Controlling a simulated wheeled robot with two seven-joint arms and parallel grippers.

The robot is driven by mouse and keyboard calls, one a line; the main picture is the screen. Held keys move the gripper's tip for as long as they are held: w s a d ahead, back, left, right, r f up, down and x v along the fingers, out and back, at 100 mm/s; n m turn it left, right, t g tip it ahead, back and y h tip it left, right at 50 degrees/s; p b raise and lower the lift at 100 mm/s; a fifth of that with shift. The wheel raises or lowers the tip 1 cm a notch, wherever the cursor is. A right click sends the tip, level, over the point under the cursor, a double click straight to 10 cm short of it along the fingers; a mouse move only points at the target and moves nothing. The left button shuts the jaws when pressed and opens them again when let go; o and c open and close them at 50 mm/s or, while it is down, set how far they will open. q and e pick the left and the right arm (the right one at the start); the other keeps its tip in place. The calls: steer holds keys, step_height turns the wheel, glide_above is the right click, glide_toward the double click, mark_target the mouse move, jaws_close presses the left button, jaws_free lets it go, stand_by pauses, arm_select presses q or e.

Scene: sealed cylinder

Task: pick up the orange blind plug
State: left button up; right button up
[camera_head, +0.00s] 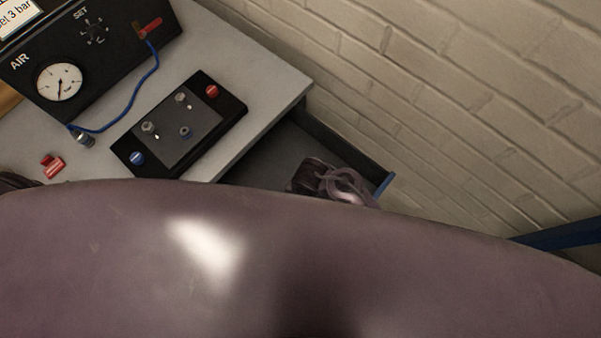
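I cannot make out an orange blind plug in the head view. An open drawer (376,166) sticks out below the table's right end, and its inside is largely hidden. My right gripper (345,185) appears to be down in or over the drawer. Its fingers are mostly covered by a large mauve arm link of mine across the foreground, so its opening and anything in it cannot be seen. My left gripper's fingers do not show; only a dark rounded part shows at the left edge.
A black AIR box with a gauge (59,80) stands on the table (262,84). A blue hose (146,83) runs from it to a metal fitting. A black block (185,125) has red and blue ends. Small red pieces (53,166) lie left. A brick wall stands close right.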

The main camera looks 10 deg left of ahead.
steer(key=shift+f, duration=0.15)
steer(key=c, duration=1.1)
steer(key=shift+o, duration=0.2)
step_height(320, 180, up, 10)
steer(key=p, duration=1)
steer(key=shift+f, duration=0.1)
step_height(320, 180, up, 10)
steer(key=shift+b, duration=0.35)
